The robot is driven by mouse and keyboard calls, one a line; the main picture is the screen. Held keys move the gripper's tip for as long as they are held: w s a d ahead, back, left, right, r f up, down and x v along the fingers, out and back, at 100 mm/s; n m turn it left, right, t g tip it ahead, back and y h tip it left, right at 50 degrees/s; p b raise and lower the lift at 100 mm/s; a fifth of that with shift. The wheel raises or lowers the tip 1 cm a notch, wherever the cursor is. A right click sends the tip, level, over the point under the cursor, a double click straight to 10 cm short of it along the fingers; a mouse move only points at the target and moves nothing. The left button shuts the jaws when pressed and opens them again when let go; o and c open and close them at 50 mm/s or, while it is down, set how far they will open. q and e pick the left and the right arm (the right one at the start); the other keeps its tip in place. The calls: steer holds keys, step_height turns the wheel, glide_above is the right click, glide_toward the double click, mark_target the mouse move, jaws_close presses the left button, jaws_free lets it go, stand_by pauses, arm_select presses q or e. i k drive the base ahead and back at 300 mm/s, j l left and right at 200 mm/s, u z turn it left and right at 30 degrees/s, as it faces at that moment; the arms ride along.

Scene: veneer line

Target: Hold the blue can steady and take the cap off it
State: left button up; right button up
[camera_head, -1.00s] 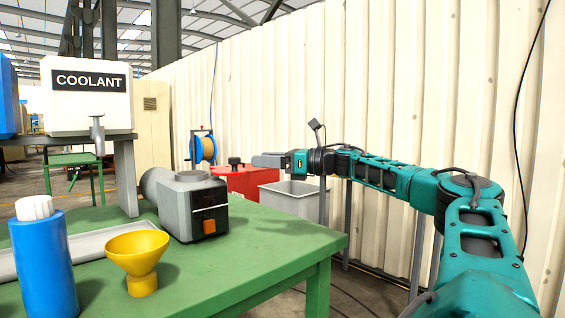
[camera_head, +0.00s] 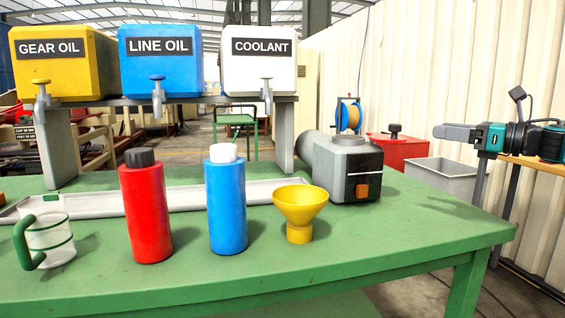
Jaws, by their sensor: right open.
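The blue can (camera_head: 227,210) stands upright on the green table, between a red can and a yellow funnel. Its white cap (camera_head: 223,153) sits on its top. My right gripper (camera_head: 455,132) is at the right edge of the view, in the air beyond the table's right side, far from the blue can. It is open and holds nothing that I can see. My left gripper is not in view.
A red can (camera_head: 146,212) with a dark cap stands left of the blue can, a yellow funnel (camera_head: 299,214) right. A clear jug (camera_head: 48,240), a grey motor (camera_head: 340,165) and a tray (camera_head: 100,207) share the green table (camera_head: 340,275). Oil tanks stand behind.

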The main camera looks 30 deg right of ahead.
mark_target(226, 195)
steer(key=k+l, duration=0.2)
steer(key=k, duration=0.3)
steer(key=k+l, duration=0.2)
steer(key=k, duration=0.25)
